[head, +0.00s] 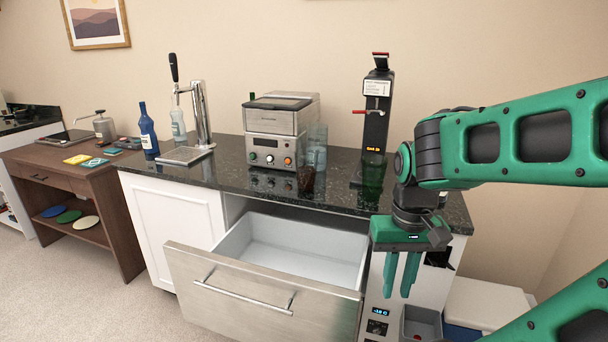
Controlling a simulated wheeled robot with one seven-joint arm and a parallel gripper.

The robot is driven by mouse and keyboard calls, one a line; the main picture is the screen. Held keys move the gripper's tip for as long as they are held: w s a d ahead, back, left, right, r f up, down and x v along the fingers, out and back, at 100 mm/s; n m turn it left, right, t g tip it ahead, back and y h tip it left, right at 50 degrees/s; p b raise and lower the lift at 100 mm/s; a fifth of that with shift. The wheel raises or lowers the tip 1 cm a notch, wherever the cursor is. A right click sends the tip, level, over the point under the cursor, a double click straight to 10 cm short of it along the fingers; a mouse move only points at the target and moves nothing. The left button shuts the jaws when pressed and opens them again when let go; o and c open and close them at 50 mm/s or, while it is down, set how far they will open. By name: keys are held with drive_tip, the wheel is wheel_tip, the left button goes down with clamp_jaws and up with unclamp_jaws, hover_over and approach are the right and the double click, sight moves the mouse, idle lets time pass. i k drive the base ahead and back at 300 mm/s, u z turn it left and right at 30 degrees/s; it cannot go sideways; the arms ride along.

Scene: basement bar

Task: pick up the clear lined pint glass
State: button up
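Clear, faintly bluish glassware (317,150) stands on the dark counter, just right of the silver countertop machine. It looks like more than one glass close together, and I cannot make out lines on any of them. A dark brown glass-like item (306,179) stands in front of it and covers part of its base. My green gripper (399,288) points down in front of the counter's right end, well to the right of and nearer than the clear glassware. Its two fingers are apart with nothing visible between them.
An open steel-fronted drawer (268,293) juts out below the counter. A tall black dispenser (376,115) with a green glass (373,176) below it stands right of the glassware. A beer tap (200,115) and blue bottle (148,131) stand left. The counter's front edge has little free room.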

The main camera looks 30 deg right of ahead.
sight(306, 158)
drive_tip(key=z, duration=0.4)
drive_tip(key=k, duration=1.1)
drive_tip(key=z, duration=0.8)
drive_tip(key=i, duration=1.75)
drive_tip(key=u, duration=0.2)
